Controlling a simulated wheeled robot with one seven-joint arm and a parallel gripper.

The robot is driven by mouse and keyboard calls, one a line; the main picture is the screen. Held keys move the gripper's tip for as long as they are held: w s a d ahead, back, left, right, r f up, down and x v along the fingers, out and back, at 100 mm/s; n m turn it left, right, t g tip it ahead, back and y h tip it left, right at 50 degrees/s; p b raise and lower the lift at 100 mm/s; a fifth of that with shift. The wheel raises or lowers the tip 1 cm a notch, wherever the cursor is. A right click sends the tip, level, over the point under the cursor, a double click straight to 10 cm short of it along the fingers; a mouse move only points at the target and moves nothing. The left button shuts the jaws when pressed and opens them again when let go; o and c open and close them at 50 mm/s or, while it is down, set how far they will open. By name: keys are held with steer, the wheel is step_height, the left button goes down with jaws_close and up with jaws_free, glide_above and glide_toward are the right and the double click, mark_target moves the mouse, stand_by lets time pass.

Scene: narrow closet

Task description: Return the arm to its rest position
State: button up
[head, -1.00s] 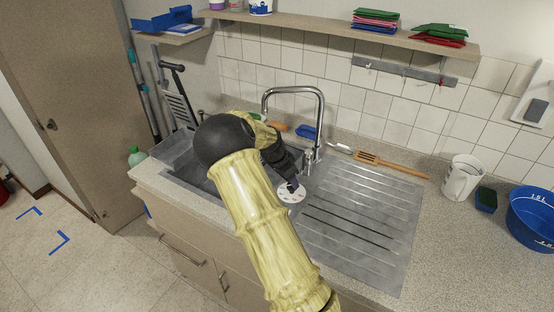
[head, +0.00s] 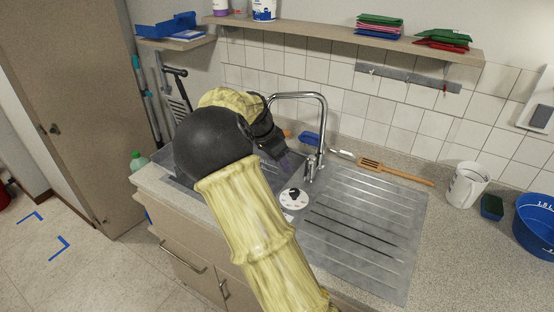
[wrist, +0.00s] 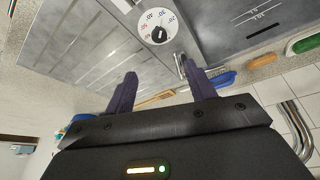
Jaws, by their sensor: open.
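My gripper shows in the wrist view (wrist: 162,90) with its two dark fingers spread apart and nothing between them. In the head view my gripper (head: 285,163) is partly hidden behind my arm's dark joint, above the sink side of the worktop. A round white dial with a black knob (head: 294,198) lies at the sink's edge by the drainboard, apart from my gripper. The dial also shows in the wrist view (wrist: 158,27), with numbers around its rim.
The curved tap (head: 322,125) rises behind the sink. The ribbed drainboard (head: 365,215) is bare. A slotted wooden spatula (head: 395,172), a white jug (head: 467,184) and a blue bucket (head: 535,222) stand or lie along the right. A shelf (head: 340,32) runs above.

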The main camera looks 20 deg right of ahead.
steer(key=s+a+f+n+y, duration=0.1)
steer(key=s+a+n, duration=0.2)
steer(key=s+n, duration=0.2)
steer(key=s+a+f+n+t+y, duration=0.1)
steer(key=s+a+n, duration=0.3)
steer(key=s, duration=0.7)
steer(key=s+a+f+n+y, duration=0.2)
steer(key=s+n, duration=0.4)
steer(key=s, duration=0.3)
steer(key=shift+a+f, duration=0.3)
steer(key=shift+a, duration=0.55)
steer(key=shift+s, duration=0.1)
